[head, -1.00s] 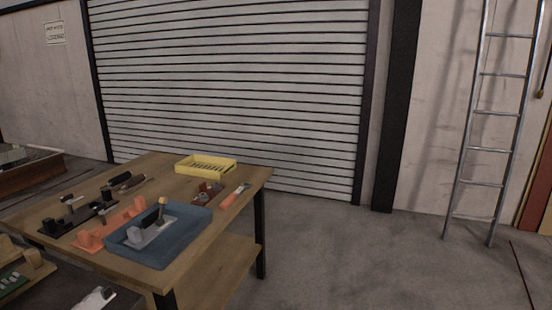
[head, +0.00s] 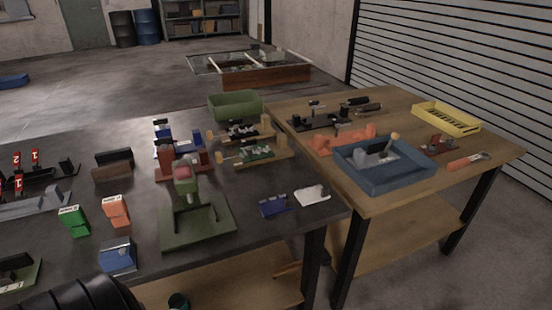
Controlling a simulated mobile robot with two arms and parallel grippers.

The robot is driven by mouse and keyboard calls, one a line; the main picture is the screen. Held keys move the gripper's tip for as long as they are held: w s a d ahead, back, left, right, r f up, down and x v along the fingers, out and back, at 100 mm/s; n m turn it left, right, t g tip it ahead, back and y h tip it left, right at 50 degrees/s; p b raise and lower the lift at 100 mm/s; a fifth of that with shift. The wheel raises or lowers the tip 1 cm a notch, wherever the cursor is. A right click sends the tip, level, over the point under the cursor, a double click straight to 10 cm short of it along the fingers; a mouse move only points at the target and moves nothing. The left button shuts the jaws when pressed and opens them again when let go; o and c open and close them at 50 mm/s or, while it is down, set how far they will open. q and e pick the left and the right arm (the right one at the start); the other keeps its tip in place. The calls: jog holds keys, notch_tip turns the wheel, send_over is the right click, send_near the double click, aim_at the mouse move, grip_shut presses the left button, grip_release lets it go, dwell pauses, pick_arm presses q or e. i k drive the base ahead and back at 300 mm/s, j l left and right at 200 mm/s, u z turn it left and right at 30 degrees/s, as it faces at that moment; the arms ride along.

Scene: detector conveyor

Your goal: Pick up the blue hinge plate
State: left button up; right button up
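A small dark blue plate (head: 272,206) with a raised knuckled edge lies near the right front edge of the dark table (head: 285,178); it looks like the blue hinge plate. A white piece (head: 312,195) lies just to its right. Another blue object (head: 118,257), blockier and with a pale top edge, sits at the front left of the same table. Neither gripper shows in the head view. A black rounded part, probably of my own arm, fills the lower left corner.
A green press-like stand (head: 196,222) stands left of the plate. Green and orange blocks, wooden-handled fixtures and a green bin (head: 235,105) are also on the dark table. A wooden table (head: 400,205) on the right holds a blue tray (head: 352,176) and a yellow tray (head: 445,117).

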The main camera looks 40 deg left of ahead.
aim_at(275, 206)
jog(key=u, duration=1.2)
jog(key=k+j+z, duration=0.1)
jog(key=j+z, duration=0.15)
jog(key=j, duration=0.15)
jog(key=k+j+z, duration=0.2)
jog(key=j, duration=0.2)
jog(key=i+j, duration=0.05)
jog(key=i, duration=0.05)
